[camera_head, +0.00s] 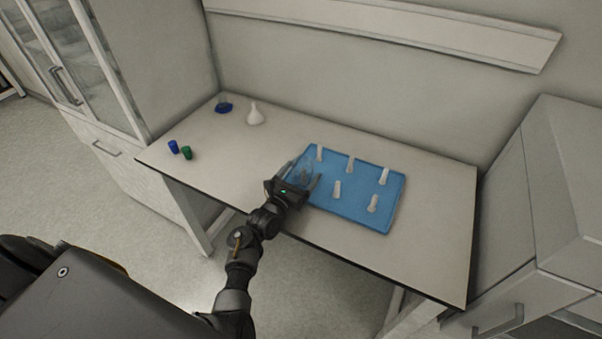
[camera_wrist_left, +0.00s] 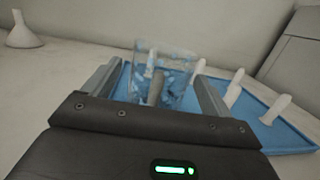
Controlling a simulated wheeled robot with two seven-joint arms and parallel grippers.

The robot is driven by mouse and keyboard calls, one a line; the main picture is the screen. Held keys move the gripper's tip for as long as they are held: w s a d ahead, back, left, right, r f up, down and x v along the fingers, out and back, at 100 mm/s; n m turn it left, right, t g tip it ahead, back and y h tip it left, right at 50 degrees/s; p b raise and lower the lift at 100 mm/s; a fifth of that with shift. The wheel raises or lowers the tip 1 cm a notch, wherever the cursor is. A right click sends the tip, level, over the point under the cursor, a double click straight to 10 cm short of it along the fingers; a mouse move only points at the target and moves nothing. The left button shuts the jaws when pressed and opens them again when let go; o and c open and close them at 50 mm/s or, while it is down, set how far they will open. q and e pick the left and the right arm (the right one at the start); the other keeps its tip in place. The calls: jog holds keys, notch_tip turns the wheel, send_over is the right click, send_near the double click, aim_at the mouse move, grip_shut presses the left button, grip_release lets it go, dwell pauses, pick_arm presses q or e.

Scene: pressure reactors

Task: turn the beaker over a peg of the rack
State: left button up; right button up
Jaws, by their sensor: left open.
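The clear glass beaker (camera_head: 304,171) is at the left end of the blue peg rack (camera_head: 355,208). It also shows in the left wrist view (camera_wrist_left: 177,66), where a pale peg (camera_wrist_left: 155,88) is seen through its glass. The beaker looks to stand around that peg, but its rim and base are hard to make out. My left gripper (camera_head: 300,175) is open, with one finger on each side of the beaker; contact cannot be told. Several other white pegs, such as one at the front right (camera_head: 373,203), stand bare. My right gripper is out of view.
A white funnel (camera_head: 255,114) and a blue-based glass item (camera_head: 223,104) stand at the table's back left. A blue cap (camera_head: 173,147) and a green cap (camera_head: 187,153) are near its left edge. The table (camera_head: 430,250) is clear right of the rack.

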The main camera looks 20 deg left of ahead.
pick_arm(q)
jog(key=s+p, duration=0.1)
jog(key=s, duration=0.2)
jog(key=s+a+p, duration=0.1)
jog(key=s+p, duration=0.1)
jog(key=s, duration=0.1)
jog(key=s+f+p, duration=0.1)
jog(key=s+p, duration=0.1)
jog(key=s, duration=0.1)
jog(key=shift+s+a, duration=0.2)
jog(key=shift+s, duration=0.1)
jog(key=shift+s+f, duration=0.15)
jog(key=shift+s, duration=0.2)
jog(key=shift+f, duration=0.1)
